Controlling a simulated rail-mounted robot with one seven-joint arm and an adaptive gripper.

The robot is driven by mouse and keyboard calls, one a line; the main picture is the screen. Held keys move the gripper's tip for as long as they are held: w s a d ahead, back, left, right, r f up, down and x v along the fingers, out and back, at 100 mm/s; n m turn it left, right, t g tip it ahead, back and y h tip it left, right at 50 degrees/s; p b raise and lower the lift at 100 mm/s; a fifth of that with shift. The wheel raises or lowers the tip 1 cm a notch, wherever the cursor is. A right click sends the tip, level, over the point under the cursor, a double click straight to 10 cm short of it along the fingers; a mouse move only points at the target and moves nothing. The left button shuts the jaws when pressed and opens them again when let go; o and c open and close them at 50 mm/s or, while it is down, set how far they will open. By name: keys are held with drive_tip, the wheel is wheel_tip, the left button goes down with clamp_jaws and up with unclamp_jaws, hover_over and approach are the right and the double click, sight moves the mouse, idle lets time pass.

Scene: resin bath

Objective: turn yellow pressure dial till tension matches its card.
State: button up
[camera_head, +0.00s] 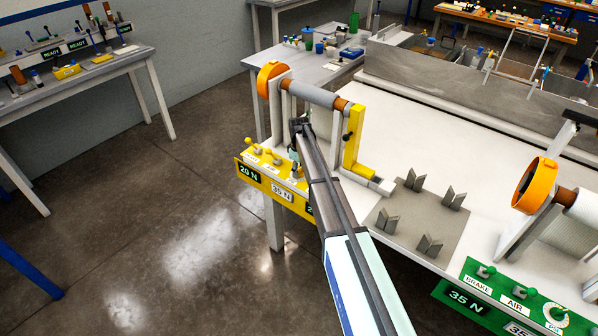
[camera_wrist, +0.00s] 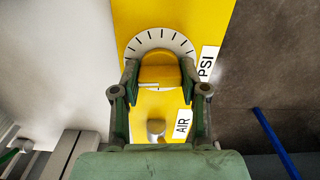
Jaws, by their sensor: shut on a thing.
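The yellow pressure dial (camera_wrist: 158,74) sits on a white tick-marked face (camera_wrist: 136,45) on the yellow panel (camera_wrist: 205,14), beside a PSI label (camera_wrist: 208,62). A white pointer mark on the dial points left. My gripper (camera_wrist: 159,82) has one finger on each side of the dial and is closed on it. In the head view my arm and gripper (camera_head: 298,133) hide the dial. The yellow station's dark readout (camera_head: 249,173) reads 20 N. The white card (camera_head: 282,191) beside it reads 35 N. A further dark readout right of the card is mostly hidden by my arm.
An AIR label (camera_wrist: 182,124) and a lever knob (camera_wrist: 156,127) lie close below the dial. Yellow levers (camera_head: 253,144) stand on the panel's left. A roller (camera_head: 313,94) with an orange wheel stands behind. A green panel (camera_head: 520,296) is at right.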

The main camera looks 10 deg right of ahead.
sight(299, 169)
drive_tip(key=m+b, duration=0.3)
drive_tip(key=m, duration=0.2)
drive_tip(key=shift+f+m, duration=0.15)
drive_tip(key=shift+m, duration=0.25)
drive_tip(key=m+b, duration=0.2)
drive_tip(key=m, duration=0.3)
idle(0.3)
drive_tip(key=o, duration=1.1)
drive_tip(key=shift+o, duration=0.2)
drive_tip(key=shift+r, duration=0.2)
wheel_tip(299, 169, up, 12)
